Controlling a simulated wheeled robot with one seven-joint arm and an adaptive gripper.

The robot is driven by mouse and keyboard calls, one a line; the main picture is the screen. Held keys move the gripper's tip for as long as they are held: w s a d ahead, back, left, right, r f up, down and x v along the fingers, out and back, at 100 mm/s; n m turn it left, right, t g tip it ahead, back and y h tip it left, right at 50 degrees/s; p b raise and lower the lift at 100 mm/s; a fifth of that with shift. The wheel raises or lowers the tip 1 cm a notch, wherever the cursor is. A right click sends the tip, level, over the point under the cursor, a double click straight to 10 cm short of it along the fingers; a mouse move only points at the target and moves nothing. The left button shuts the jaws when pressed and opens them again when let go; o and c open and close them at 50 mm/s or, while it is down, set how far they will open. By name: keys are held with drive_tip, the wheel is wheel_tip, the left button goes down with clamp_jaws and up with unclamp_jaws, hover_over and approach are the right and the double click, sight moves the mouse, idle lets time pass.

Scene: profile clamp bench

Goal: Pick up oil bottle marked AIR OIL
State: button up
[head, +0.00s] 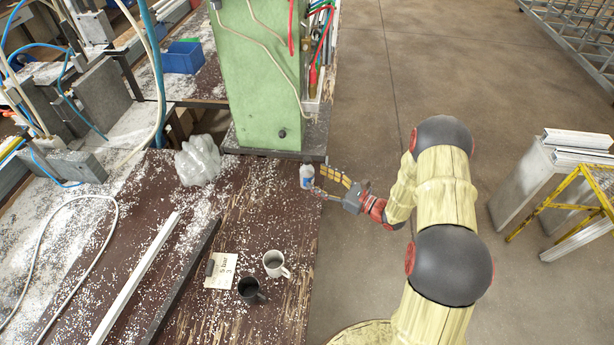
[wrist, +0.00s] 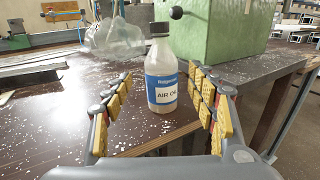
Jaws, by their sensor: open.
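The oil bottle (wrist: 161,85) stands upright on the brown bench top, with a dark cap and a blue and white label reading AIR OIL. In the head view the bottle (head: 307,176) is small, near the bench's right edge, just in front of the green machine column. My gripper (wrist: 163,118) is open, with its yellow-padded fingers on either side of the bottle in the wrist view. In the head view my gripper (head: 325,181) reaches in from the right at the bench edge.
The green machine column (head: 262,75) stands right behind the bottle. A clear plastic bag (head: 198,160) lies to its left. A white mug (head: 275,263), a dark mug (head: 250,290) and a paper note (head: 222,270) lie nearer the front. Metal bars (head: 140,280) lie to their left.

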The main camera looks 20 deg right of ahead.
sight(313, 176)
drive_tip(key=x, duration=0.4)
drive_tip(key=b+x, duration=0.1)
drive_tip(key=shift+w+a+f, duration=0.2)
drive_tip(key=shift+w+f, duration=0.15)
drive_tip(key=shift+w, duration=0.05)
drive_tip(key=shift+c, duration=1.4)
drive_tip(key=c, duration=1.1)
drive_tip(key=shift+r, duration=0.1)
